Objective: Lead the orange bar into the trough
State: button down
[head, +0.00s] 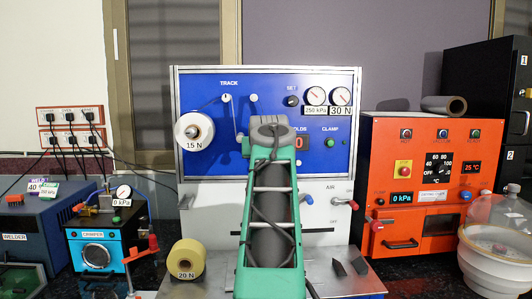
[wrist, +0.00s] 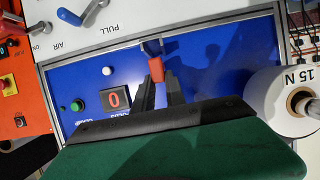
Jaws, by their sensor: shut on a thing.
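My gripper (wrist: 160,82) shows in the wrist view as two dark fingers pointing at the blue panel. It is shut on the orange bar (wrist: 157,68), whose short end shows at the fingertips. A small dark bracket (wrist: 152,47) lies just beyond the bar, at the blue panel's edge; I cannot tell whether it is the trough or whether the bar touches it. In the head view my own arm covers the middle of the machine and hides the fingers and the bar. Two grey angled plates (head: 350,267) stand on the metal deck at right.
The machine's blue panel (head: 205,95) carries a white roll (head: 194,131), knobs and gauges. A yellow roll (head: 187,260) stands at left front. A crimper (head: 97,250) is at left; an orange oven (head: 430,150) and a glass dome (head: 500,225) are at right.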

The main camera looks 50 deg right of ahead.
notch_tip(320, 180, down, 3)
jog(key=shift+r+b, duration=0.2)
jog(key=shift+b, duration=0.3)
jog(key=c, duration=1.3)
grip_release()
jog(key=shift+w+d, duration=0.1)
